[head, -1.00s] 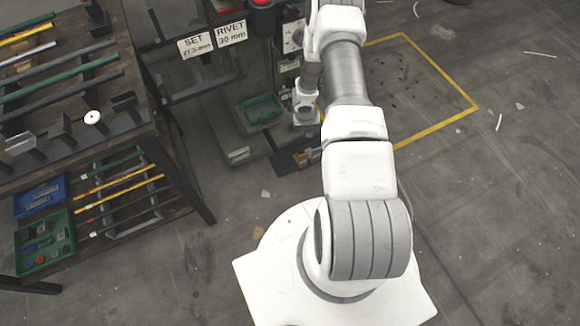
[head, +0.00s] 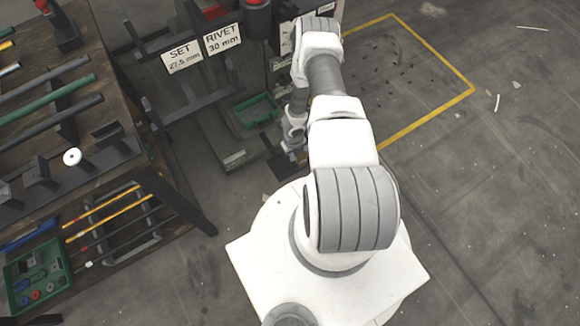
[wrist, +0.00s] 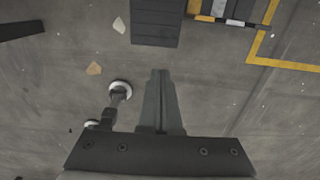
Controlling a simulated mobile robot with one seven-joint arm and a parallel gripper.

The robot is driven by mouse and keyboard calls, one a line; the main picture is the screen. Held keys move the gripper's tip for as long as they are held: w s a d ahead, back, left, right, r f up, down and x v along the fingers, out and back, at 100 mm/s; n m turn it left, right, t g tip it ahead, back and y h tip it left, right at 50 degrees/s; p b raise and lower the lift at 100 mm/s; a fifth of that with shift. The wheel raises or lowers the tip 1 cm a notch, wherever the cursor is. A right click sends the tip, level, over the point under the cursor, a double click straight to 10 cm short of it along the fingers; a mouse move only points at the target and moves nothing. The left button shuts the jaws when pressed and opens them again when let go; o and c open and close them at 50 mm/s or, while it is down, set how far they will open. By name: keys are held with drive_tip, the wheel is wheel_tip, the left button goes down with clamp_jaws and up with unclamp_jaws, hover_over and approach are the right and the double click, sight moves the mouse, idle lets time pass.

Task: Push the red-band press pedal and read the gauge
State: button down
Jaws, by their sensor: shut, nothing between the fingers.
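The press (head: 205,110) stands at the top of the head view, its upper part cut off. A red band (head: 213,12) shows at the top edge above its signs. In the wrist view a dark ribbed plate (wrist: 155,22), which looks like the pedal, lies on the floor ahead. The same dark plate shows partly in the head view (head: 280,166), beside my wrist. My gripper (wrist: 161,73) is shut and empty, its tips below the plate in the picture and apart from it. No readable gauge face is in view.
Signs read SET 27.5 mm (head: 182,57) and RIVET 30 mm (head: 222,39). A green tray (head: 258,111) sits in the press base. A workbench (head: 165,165) with rods stands at left, a green parts bin (head: 38,277) below.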

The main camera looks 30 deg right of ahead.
sight(292, 172)
drive_tip(key=shift+f, duration=0.15)
wheel_tip(292, 172, down, 14)
drive_tip(key=b, duration=1)
drive_tip(key=shift+a, duration=0.1)
